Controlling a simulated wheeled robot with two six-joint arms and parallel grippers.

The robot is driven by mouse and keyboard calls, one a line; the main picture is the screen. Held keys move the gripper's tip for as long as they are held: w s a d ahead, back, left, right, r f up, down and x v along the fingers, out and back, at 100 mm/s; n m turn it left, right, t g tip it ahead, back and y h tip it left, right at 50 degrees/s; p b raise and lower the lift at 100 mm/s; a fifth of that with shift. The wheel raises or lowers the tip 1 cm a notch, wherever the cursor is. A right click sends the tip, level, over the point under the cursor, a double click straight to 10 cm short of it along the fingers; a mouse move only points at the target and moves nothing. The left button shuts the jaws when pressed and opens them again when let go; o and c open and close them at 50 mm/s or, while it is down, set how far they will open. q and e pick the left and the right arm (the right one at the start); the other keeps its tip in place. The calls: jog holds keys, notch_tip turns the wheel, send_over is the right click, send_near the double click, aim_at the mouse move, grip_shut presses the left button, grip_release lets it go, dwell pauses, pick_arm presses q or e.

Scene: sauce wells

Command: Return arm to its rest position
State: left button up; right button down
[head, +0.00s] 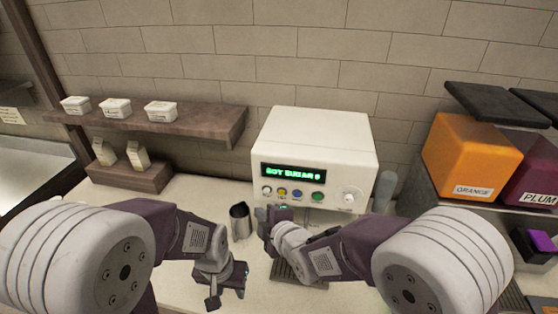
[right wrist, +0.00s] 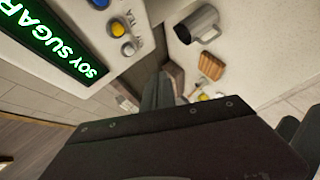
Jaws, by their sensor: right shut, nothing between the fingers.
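My right gripper (head: 274,216) is shut and empty, close in front of the white dispenser (head: 315,145), near its lower left buttons. I cannot tell whether it touches the dispenser. In the right wrist view the dark gripper body (right wrist: 170,140) fills the lower part, with the green display (right wrist: 55,38) and a yellow button (right wrist: 117,31) at upper left. My left gripper (head: 226,297) hangs low over the counter, with its fingers apart and nothing between them. A grey metal jug (head: 240,221) stands left of my right gripper; it also shows in the right wrist view (right wrist: 199,28).
A dark drip grate (head: 287,272) lies below the dispenser, partly hidden by my right arm. Orange (head: 470,155) and plum (head: 535,175) containers stand at the right. A wooden shelf (head: 200,126) with white tubs is at the left. Counter (head: 190,188) between shelf and jug is clear.

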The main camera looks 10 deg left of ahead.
jog(key=s+d+f+m+g+h+b, duration=0.1)
jog(key=d+f+m+h+b, duration=0.15)
jog(key=d+f+m, duration=0.4)
jog(key=d+f+m+g+h+b, duration=0.1)
jog(key=d+f+m+g+h, duration=0.15)
jog(key=d, duration=0.65)
jog(key=s+d+f+m+g+h+b, duration=0.1)
jog(key=s+d+f+m+g, duration=0.1)
jog(key=s+d+f+m, duration=0.2)
jog(key=s+d+f+m+g+h+b, duration=0.1)
jog(key=s+d+f+m+g, duration=0.2)
jog(key=s+d+m, duration=0.6)
jog(key=shift+s+d+f+h, duration=0.35)
jog(key=shift+s+d+h, duration=0.05)
jog(key=shift+s+d, duration=0.6)
